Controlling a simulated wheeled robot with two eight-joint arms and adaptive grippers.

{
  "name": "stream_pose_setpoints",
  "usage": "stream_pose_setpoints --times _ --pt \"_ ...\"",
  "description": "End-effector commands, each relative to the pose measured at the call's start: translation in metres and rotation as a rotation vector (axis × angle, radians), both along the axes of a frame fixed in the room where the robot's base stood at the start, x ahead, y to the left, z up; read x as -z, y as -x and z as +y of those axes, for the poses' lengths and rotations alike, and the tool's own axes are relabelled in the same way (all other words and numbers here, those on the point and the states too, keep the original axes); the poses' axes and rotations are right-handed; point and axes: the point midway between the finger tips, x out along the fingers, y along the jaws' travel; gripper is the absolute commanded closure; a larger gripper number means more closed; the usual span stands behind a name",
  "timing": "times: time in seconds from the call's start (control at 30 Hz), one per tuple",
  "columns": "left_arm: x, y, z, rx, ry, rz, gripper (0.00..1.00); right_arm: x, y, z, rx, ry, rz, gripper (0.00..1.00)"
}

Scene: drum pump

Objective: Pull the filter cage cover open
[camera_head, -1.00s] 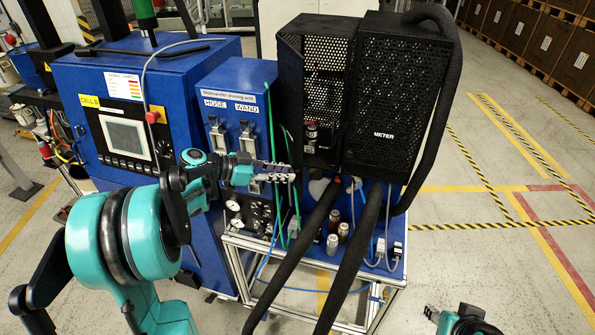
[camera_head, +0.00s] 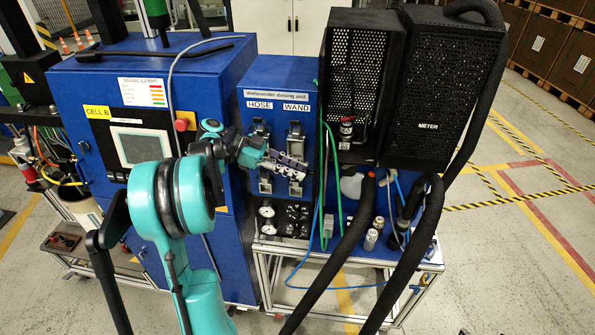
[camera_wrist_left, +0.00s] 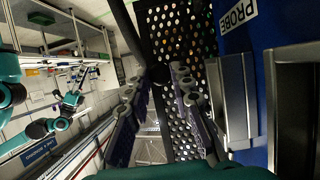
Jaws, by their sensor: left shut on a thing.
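The filter cage (camera_head: 354,85) is a black perforated box on the blue dosing unit, left of the box marked METER. My left gripper (camera_head: 296,168) is in front of the dosing unit's blue front, left of and below the cage in the head view. In the left wrist view its two fingers (camera_wrist_left: 163,100) are on either side of a small dark knob-like part (camera_wrist_left: 160,73) and shut on it. A black perforated panel (camera_wrist_left: 182,125) is behind the fingers. I cannot tell how far the cover stands open. My right gripper is not clearly visible.
Thick black hoses (camera_head: 345,245) run down in front of the unit. Two latches stand under the HOSE and WAND labels (camera_head: 278,105), with gauges below. A blue cabinet (camera_head: 95,85) is at left. The floor at right is open. A PROBE label (camera_wrist_left: 237,17) shows in the wrist view.

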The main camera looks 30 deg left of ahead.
Motion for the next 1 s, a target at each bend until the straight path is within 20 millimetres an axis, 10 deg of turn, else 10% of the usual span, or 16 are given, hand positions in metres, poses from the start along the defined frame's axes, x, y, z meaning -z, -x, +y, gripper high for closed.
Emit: stream_pose_setpoints --times 0.43,0.47,0.53,1.0 --pt "0.003 0.0 0.001 0.01 -0.005 0.007 1.0 0.001 0.0 0.0 0.0 0.0 0.0 0.6" --pt "0.003 0.0 0.001 0.01 -0.005 0.007 0.76 0.001 0.0 0.0 0.0 0.0 0.0 0.6" --pt "0.003 0.0 0.001 0.01 -0.004 0.005 0.57 0.001 0.0 0.0 0.0 0.0 0.0 0.6" --pt "-0.005 0.006 0.017 0.005 -0.002 0.003 0.56 0.0 0.0 0.0 0.0 0.0 0.0 0.6"
